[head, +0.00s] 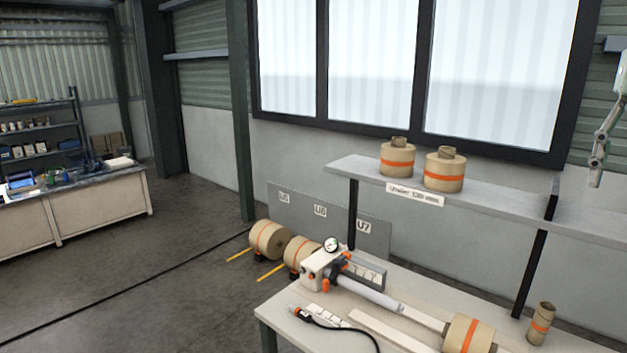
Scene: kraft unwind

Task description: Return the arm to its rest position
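Part of my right arm shows at the far right edge of the head view, pale grey and hanging down in front of the wall. The narrow grey end of it, my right gripper (597,165), is above the right part of the shelf and apart from it. It is seen edge-on, so I cannot tell its opening, and I see nothing held in it. My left arm and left gripper are outside the view.
A white workbench (283,334) carries a shaft device with a gauge (331,244), a black hose (345,329) and kraft rolls (468,335). Two rolls (397,161) stand on the shelf (480,190) above. More rolls (268,239) lie by a grey panel. Open floor (130,270) is at left.

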